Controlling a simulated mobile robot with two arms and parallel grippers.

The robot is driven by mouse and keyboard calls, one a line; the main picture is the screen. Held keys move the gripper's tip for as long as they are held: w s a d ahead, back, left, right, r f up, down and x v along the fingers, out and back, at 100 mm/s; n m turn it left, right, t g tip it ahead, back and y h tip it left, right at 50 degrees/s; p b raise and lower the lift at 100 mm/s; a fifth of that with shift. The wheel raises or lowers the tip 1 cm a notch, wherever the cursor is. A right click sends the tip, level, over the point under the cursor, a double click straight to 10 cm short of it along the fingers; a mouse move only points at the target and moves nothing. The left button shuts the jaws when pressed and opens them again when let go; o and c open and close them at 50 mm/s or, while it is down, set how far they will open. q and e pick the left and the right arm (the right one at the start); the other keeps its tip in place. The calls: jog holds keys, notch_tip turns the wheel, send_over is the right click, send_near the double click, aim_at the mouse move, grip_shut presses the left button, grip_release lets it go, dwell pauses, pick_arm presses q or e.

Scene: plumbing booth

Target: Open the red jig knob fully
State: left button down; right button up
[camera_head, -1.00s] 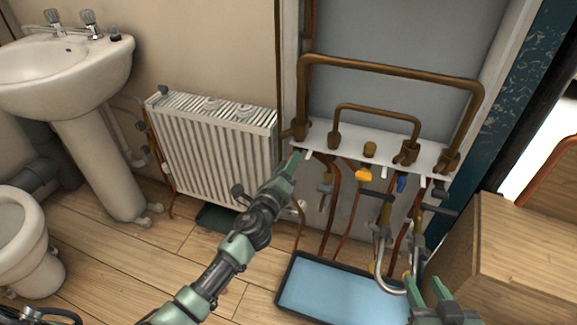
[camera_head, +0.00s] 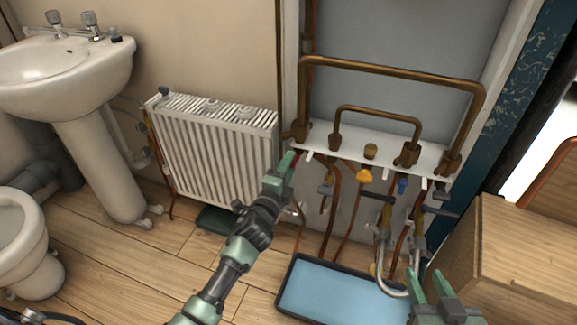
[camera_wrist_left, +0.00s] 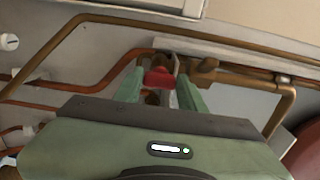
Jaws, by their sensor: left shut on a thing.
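The red jig knob (camera_wrist_left: 158,78) shows in the left wrist view, between the two green fingers of my left gripper (camera_wrist_left: 160,90). The gripper is shut on it. In the head view my left gripper (camera_head: 290,162) is at the left end of the white jig plate (camera_head: 350,143), where the knob is mostly hidden. My right gripper (camera_head: 428,280) is at the lower right of the head view. Its fingers are apart with nothing seen between them.
Beside the knob are a yellow knob (camera_head: 364,175) and a blue knob (camera_head: 402,186) under the plate. Brown pipes (camera_head: 390,70) rise above it. A blue tray (camera_head: 340,295) lies on the floor below. A white radiator (camera_head: 215,150) stands left, a wooden box (camera_head: 530,250) right.

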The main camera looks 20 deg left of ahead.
pick_arm(q)
jog(key=shift+f, duration=0.1)
pick_arm(e)
jog(key=shift+f, duration=0.1)
dwell(0.3)
pick_arm(q)
jog(key=c, duration=0.8)
grip_release()
jog(key=shift+c, duration=0.2)
pick_arm(e)
jog(key=shift+s, duration=0.1)
pick_arm(q)
jog(key=shift+s, duration=0.1)
jog(key=s+p, duration=0.1)
jog(key=s, duration=0.6)
jog(key=shift+s+a, duration=0.15)
jog(key=shift+s, duration=0.2)
pick_arm(e)
jog(key=s+d+f+g+h, duration=0.1)
jog(key=s+d+f+g, duration=0.1)
jog(key=s+f+g, duration=0.1)
notch_tip(320, 180, down, 2)
jog(key=shift+s+g, duration=0.4)
jog(key=shift+s, duration=0.25)
